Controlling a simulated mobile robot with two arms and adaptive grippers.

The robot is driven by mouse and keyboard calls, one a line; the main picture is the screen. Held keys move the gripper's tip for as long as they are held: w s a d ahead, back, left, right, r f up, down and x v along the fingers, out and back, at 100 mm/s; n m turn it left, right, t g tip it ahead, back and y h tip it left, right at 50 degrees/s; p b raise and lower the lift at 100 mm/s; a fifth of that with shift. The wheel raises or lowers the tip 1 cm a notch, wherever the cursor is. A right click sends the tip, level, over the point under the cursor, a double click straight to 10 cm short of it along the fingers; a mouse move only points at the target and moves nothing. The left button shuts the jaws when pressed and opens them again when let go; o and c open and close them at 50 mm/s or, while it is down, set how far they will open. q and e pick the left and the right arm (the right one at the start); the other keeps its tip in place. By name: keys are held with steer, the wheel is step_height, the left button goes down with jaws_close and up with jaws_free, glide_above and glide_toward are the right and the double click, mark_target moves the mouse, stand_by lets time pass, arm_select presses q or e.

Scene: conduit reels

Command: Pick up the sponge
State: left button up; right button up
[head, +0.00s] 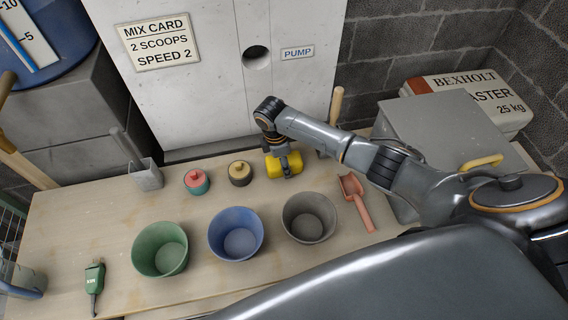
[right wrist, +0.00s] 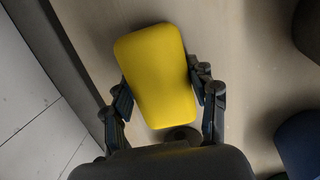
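The yellow sponge (head: 274,167) is at the back of the bench, partly hidden under my right gripper (head: 284,160). In the right wrist view the sponge (right wrist: 157,75) is a rounded yellow block. The fingers of my right gripper (right wrist: 162,92) lie against its two long sides, with no clear gap on either side. Whether it is clear of the bench cannot be told. My left gripper is not in view.
Green (head: 160,249), blue (head: 236,233) and grey (head: 310,217) buckets stand in front. Two small lidded pots (head: 239,173) sit left of the sponge. A red scoop (head: 355,202) lies to the right, near a grey box (head: 440,125). A panel (head: 225,70) rises behind.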

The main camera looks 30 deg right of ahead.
stand_by(0.3)
steer(key=shift+r, duration=0.65)
steer(key=s+a+r, duration=0.3)
steer(key=r, duration=0.1)
steer(key=s+a+r+p, duration=0.1)
steer(key=s+a+r, duration=0.2)
steer(key=a, duration=0.1)
steer(key=s+a+r+p, duration=0.1)
steer(key=s+a+r, duration=0.2)
steer(key=r, duration=0.1)
steer(key=shift+s+a+r, duration=0.2)
steer(key=shift+r, duration=0.15)
steer(key=o, duration=0.4)
steer(key=shift+c, duration=0.2)
steer(key=c, duration=0.6)
steer(key=shift+r, duration=0.1)
